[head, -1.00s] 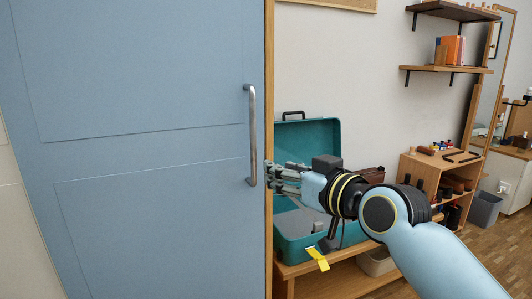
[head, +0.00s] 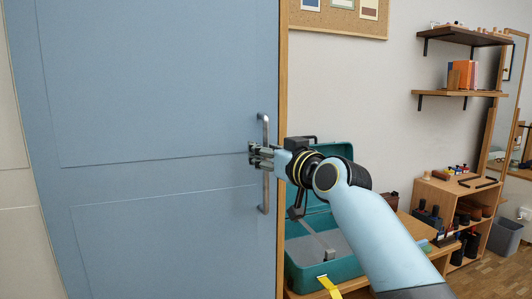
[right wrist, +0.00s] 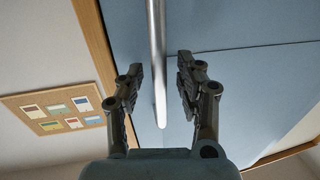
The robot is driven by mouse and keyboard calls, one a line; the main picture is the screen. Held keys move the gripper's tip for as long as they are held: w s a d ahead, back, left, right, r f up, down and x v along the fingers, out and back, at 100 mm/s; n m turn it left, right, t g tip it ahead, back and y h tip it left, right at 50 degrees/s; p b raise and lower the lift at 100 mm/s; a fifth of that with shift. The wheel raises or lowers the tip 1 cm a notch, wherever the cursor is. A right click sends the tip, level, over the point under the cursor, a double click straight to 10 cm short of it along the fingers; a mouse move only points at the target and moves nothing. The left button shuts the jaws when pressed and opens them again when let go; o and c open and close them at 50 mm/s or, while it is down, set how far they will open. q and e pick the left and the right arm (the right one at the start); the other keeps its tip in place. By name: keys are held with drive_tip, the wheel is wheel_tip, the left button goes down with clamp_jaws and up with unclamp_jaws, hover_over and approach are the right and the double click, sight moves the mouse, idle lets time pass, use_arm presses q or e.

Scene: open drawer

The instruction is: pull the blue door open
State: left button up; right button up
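The blue door (head: 150,120) fills the left of the head view and looks closed against its wooden frame. Its vertical metal handle (head: 265,197) is near the door's right edge. My right gripper (head: 254,156) is at the middle of the handle and covers part of it. In the right wrist view the handle (right wrist: 157,60) runs between the two spread fingers of the right gripper (right wrist: 158,82), with a gap to the finger on each side. My left gripper is not in view.
A teal toolbox (head: 335,268) stands open on a wooden bench right of the door, behind and below my right arm. A yellow tag (head: 329,287) hangs at its front. Shelves (head: 460,94) and a low wooden cabinet (head: 432,190) stand further right.

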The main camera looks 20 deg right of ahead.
clamp_jaws()
drive_tip(key=shift+w+f, duration=0.1)
idle(0.5)
